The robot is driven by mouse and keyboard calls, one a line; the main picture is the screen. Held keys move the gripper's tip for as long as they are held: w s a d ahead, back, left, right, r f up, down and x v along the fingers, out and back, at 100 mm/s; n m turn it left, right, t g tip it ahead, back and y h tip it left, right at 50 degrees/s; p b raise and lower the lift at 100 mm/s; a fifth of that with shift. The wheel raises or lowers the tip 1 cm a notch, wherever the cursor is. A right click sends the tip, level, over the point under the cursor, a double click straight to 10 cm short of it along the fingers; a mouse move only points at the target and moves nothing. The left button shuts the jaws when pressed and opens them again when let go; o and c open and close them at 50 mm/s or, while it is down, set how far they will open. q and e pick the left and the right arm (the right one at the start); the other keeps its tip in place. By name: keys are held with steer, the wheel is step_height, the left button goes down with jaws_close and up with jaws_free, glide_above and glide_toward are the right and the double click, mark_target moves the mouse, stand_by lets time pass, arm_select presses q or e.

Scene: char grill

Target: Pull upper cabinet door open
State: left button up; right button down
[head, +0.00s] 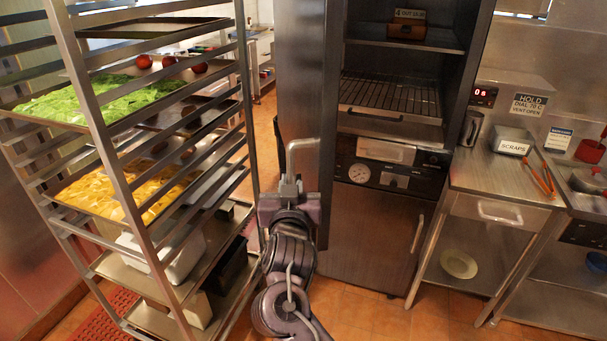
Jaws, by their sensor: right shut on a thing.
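The upper door (303,75) of the steel cabinet stands swung open toward me, to the left of the opening, seen nearly edge-on. Its handle (301,146) is a metal bar on the door's lower part. My right gripper (290,187) is at the handle's lower end and is shut on it; the fingertips are partly hidden. The upper compartment (390,97) shows a wire rack and a shelf with a small labelled box (406,31). The lower cabinet door (377,235) is shut. My left gripper is not in view.
A tall tray rack (110,165) with lettuce, tomatoes and cheese slices stands close on the left of my arm. A steel counter (503,180) with a scraps bin (513,139) and tongs (540,178) is at right. Tiled floor (350,310) is free in front.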

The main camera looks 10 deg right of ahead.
steer(key=shift+a+r, duration=0.2)
steer(key=shift+r, duration=0.05)
steer(key=c, duration=1.7)
jaws_free()
steer(key=shift+o, duration=1.2)
steer(key=shift+w+f, duration=0.1)
steer(key=shift+w, duration=0.05)
steer(key=shift+w+f, duration=0.1)
steer(key=s+a+p, duration=0.1)
steer(key=s+p, duration=0.2)
steer(key=s, duration=0.4)
steer(key=shift+s+a, duration=0.3)
steer(key=shift+s, duration=0.05)
